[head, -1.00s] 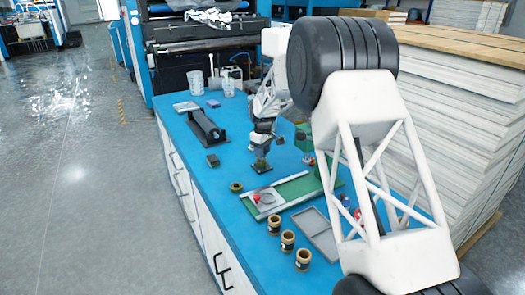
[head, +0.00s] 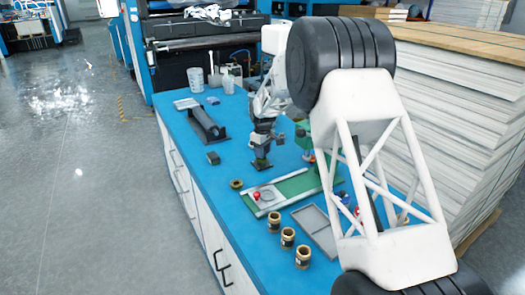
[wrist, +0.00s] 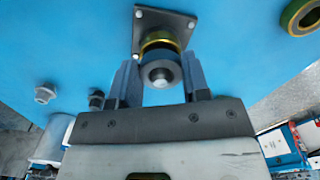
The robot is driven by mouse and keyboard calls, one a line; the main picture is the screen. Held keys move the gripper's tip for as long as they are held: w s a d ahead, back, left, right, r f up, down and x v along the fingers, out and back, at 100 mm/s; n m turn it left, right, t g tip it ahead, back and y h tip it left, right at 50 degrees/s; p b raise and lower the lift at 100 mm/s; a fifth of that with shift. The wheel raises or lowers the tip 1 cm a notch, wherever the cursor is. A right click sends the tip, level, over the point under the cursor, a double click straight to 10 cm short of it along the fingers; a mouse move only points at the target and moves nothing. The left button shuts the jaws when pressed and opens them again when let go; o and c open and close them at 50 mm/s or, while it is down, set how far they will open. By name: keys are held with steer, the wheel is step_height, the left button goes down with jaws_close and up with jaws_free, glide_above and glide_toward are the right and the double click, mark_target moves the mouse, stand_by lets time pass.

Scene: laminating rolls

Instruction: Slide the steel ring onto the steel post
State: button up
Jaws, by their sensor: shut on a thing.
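My gripper (wrist: 160,80) has its two fingers on either side of a dark grey steel ring (wrist: 151,70) and is shut on it. The lighter round end of the steel post (wrist: 160,77) shows in the ring's middle. How far the ring sits down the post is hidden from this angle. A brass-coloured band (wrist: 160,41) shows just beyond the ring, over a dark square base plate (wrist: 152,18) with corner bolts. In the head view my gripper (head: 262,148) is directly above the base plate (head: 261,165), and the ring is too small to make out.
A brass-and-green ring (head: 236,184) lies left of a green-and-grey tray (head: 293,187), also seen in the wrist view (wrist: 300,15). Several brass cups (head: 288,238) stand near the front edge. A black roller stand (head: 207,129) is behind on the left.

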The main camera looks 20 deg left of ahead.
steer(key=shift+f, duration=0.3)
stand_by(0.5)
steer(key=o, duration=1.5)
steer(key=shift+r, duration=0.2)
steer(key=shift+r, duration=4.3)
